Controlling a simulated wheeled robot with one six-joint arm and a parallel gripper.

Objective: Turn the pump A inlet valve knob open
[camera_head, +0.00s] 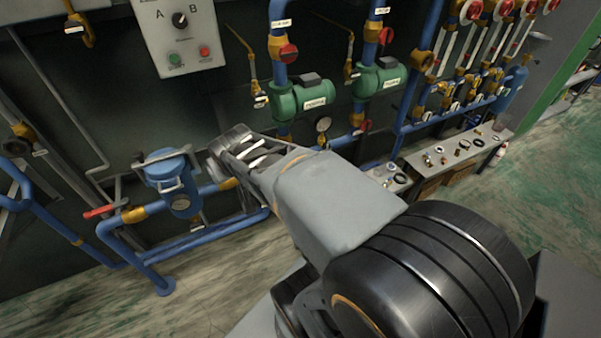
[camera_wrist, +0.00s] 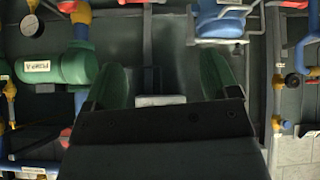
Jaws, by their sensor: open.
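Pump A, green, shows in the wrist view (camera_wrist: 55,67) left of my gripper (camera_wrist: 160,85), with its label readable. The left green pump (camera_head: 300,97) in the head view appears to be the same one. A red knob (camera_wrist: 68,6) is partly cut off at the wrist view's top left, and another red knob (camera_wrist: 66,137) is below the pump there. I cannot tell for certain which is the inlet knob. In the head view a red knob (camera_head: 288,52) sits above the left pump; my arm hides part of the pipe below. My gripper is open and empty, apart from the knobs.
A blue filter (camera_head: 172,180) on low blue pipes, with a red lever (camera_head: 100,212), stands left of my gripper. A control box (camera_head: 180,36) hangs above. A second green pump (camera_head: 378,78) and a parts bench (camera_head: 460,150) are to the right. Open floor lies in front.

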